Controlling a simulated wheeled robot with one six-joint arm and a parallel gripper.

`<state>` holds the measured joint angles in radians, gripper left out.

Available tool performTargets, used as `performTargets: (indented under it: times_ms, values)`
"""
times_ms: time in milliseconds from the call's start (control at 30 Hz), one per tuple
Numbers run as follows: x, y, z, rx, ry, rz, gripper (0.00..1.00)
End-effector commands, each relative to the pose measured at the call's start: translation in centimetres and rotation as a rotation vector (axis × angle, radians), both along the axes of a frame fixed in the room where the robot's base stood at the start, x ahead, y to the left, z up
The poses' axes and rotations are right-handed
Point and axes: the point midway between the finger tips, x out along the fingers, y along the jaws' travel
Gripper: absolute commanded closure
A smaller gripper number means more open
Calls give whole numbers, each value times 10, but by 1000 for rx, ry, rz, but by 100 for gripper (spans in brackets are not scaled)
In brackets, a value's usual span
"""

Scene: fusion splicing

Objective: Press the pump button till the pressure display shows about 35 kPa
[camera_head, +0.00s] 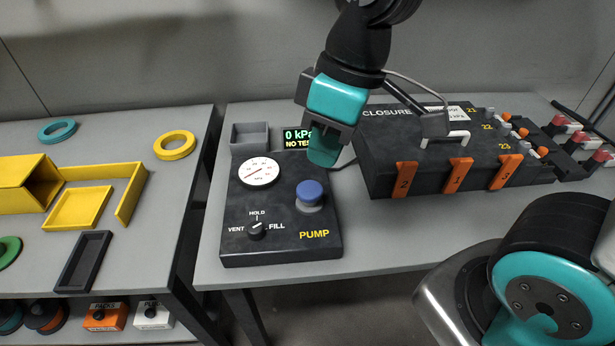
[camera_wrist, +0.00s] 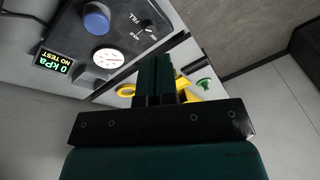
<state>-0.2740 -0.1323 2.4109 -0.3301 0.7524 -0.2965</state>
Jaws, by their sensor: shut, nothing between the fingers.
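The black pump box (camera_head: 284,240) stands on the grey table with a blue pump button (camera_head: 309,194) at its right side. The button also shows at the top of the wrist view (camera_wrist: 97,18). The green display (camera_head: 293,138) behind the box reads 0 kPa and NO TEST, and it shows in the wrist view (camera_wrist: 54,61). A round white dial gauge (camera_head: 259,171) and a black VENT/HOLD/FILL knob (camera_head: 256,230) sit on the box; the knob's pointer is toward FILL. My gripper (camera_head: 323,152) is shut and empty, above and behind the button, apart from it, partly covering the display.
A black CLOSURE box (camera_head: 385,160) with orange clips stands at the right. A grey open bin (camera_head: 250,136) is behind the pump box. A separate table at the left holds yellow trays (camera_head: 78,208) and rings (camera_head: 175,145). The bench front right of the pump is clear.

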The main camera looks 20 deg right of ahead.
Motion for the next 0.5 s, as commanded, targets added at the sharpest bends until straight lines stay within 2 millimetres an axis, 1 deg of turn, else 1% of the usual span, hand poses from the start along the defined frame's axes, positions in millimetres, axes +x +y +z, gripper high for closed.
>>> performTargets:
  times_ms: [33, 100, 200, 300, 333, 400, 500]
  values:
    - [25, -4, -6, -46, -8, 66, 100]
    - [56, -11, -15, -108, -25, 169, 100]
    - [92, -21, -29, -182, -34, 300, 100]
    - [114, -27, -39, -230, -33, 391, 100]
    - [118, -28, -41, -239, -34, 409, 100]
    - [124, -30, -44, -251, -34, 438, 100]
    - [126, -31, -44, -256, -35, 448, 100]
